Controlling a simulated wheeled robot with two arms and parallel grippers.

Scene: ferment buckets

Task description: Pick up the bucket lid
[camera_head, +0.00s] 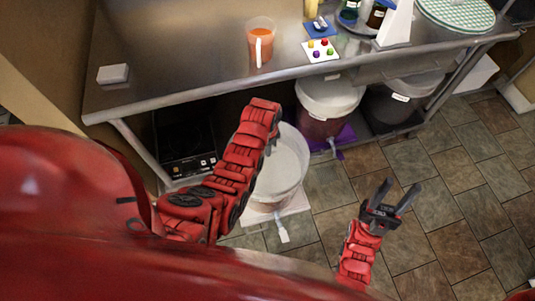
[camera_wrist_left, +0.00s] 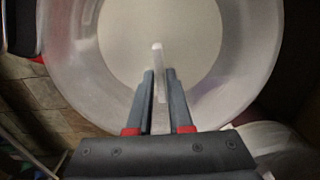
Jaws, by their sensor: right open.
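A round whitish bucket lid (camera_head: 289,158) shows at the top of the near bucket, which stands on the floor in front of the table. My left arm reaches over it and hides part of it; the left fingers are hidden in the head view. In the left wrist view, the pale round lid (camera_wrist_left: 115,40) fills most of the picture. My left gripper (camera_wrist_left: 160,75) has its fingers close on either side of a thin pale upright strip at the middle, which looks like the lid's handle. My right gripper (camera_head: 392,196) is open and empty above the tiled floor.
Two more buckets, one white-topped (camera_head: 330,98) and one dark (camera_head: 395,103), stand under the steel table (camera_head: 190,50). A black cooker (camera_head: 187,160) sits on the lower shelf. An orange jug (camera_head: 258,50) stands on the table. The floor at right is clear.

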